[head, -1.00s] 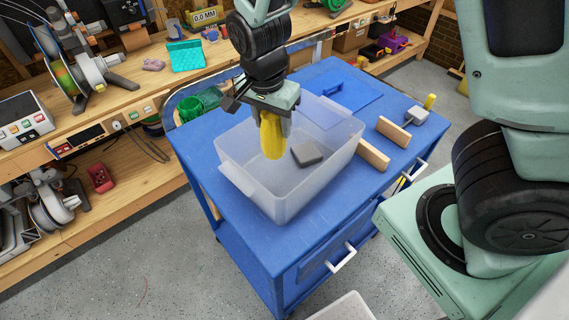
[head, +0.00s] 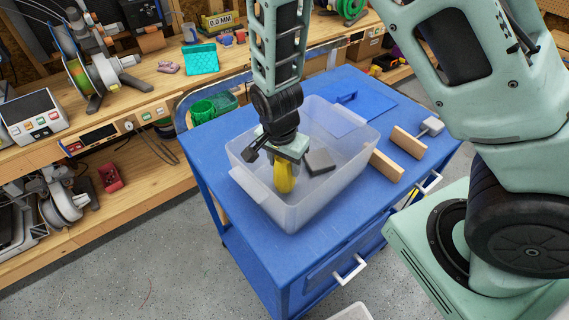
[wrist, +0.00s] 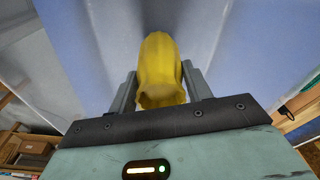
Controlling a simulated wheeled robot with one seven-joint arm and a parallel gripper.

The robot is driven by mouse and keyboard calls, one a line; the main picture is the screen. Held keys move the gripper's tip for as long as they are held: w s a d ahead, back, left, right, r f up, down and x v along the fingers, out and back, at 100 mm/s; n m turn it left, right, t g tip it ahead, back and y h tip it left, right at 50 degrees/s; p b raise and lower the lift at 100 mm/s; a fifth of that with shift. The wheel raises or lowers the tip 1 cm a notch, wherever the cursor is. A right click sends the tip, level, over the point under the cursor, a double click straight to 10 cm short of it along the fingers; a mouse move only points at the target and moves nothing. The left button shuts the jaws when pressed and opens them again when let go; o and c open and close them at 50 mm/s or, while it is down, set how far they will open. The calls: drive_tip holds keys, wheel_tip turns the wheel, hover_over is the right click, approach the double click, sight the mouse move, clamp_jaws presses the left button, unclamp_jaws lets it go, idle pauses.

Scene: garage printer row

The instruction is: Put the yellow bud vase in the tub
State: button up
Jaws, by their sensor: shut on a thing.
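The yellow bud vase (head: 284,178) is held between the fingers of my gripper (head: 287,168), which points down inside the translucent tub (head: 262,187). In the wrist view the vase (wrist: 161,70) sits between both fingers of my gripper (wrist: 161,88), its open mouth toward the camera. The tub stands on the blue cart. The vase is low in the tub, near its left part; I cannot tell whether it touches the floor of the tub.
Wooden blocks (head: 409,143) and a grey-headed tool (head: 432,125) lie on the blue cart (head: 219,160) to the right. A workbench (head: 157,78) runs along the back.

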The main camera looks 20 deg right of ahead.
drive_tip(key=shift+f, duration=0.7)
drive_tip(key=shift+f, duration=0.15)
drive_tip(key=o, duration=1)
drive_tip(key=shift+r, duration=0.2)
